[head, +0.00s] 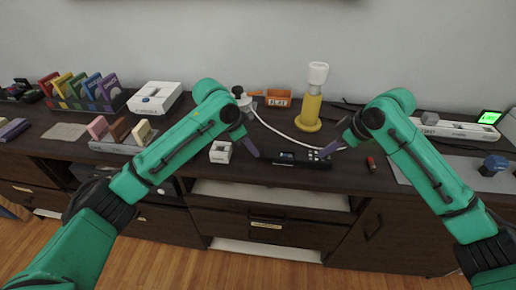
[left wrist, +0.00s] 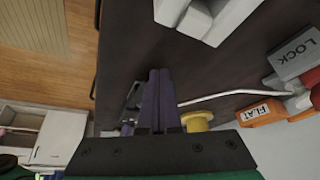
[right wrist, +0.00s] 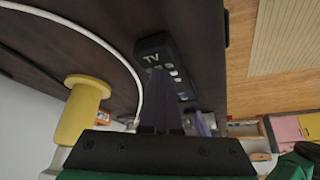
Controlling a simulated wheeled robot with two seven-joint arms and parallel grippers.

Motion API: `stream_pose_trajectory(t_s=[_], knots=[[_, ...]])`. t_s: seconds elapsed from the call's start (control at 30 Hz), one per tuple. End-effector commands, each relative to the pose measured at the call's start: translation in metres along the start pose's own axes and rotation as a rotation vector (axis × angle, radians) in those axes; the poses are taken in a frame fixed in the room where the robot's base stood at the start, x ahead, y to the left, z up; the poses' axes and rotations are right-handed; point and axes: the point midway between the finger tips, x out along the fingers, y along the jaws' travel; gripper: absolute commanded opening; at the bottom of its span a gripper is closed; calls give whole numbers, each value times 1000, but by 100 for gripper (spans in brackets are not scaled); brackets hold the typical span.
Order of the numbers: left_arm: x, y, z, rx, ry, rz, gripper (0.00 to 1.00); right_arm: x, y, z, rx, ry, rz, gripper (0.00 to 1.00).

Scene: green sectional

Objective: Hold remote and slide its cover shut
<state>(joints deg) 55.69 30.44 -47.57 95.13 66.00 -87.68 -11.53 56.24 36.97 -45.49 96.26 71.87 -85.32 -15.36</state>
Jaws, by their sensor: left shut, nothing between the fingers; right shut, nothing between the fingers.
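The black remote (head: 297,162) lies flat near the front edge of the dark cabinet top, between my two grippers. It bears the letters TV in the right wrist view (right wrist: 152,45), with pale buttons beside them. I cannot make out its cover or how far it is slid. My left gripper (head: 254,154) is shut and empty at the remote's left end; its purple fingers are together in the left wrist view (left wrist: 157,85). My right gripper (head: 324,153) is shut and empty at the remote's right end, its fingers hiding part of it. I cannot tell whether either touches it.
A small white block (head: 220,152) stands left of my left gripper. A yellow pedestal (head: 309,110) and an orange FLAT box (head: 277,98) stand behind the remote, with a white cable (head: 273,127) between. A red-and-black small item (head: 371,163) lies right of my right gripper.

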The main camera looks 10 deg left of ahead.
Motion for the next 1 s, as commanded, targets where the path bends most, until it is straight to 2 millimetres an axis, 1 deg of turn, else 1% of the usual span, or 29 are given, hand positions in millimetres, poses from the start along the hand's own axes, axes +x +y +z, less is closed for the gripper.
stream_pose_trajectory(t_s=[0.03,0.73,0.87,1.0], knots=[[2,2,-2,2,1,1,0,6,-1,6,6,-15,-7,0],[15,18,-30,0,2,0,0,6,-1,6,5,-15,-8,0],[11,18,-31,0,3,-1,0,6,-1,6,5,-15,-8,0],[-2,17,-37,1,5,-1,0,6,-1,6,5,-15,-8,0]])
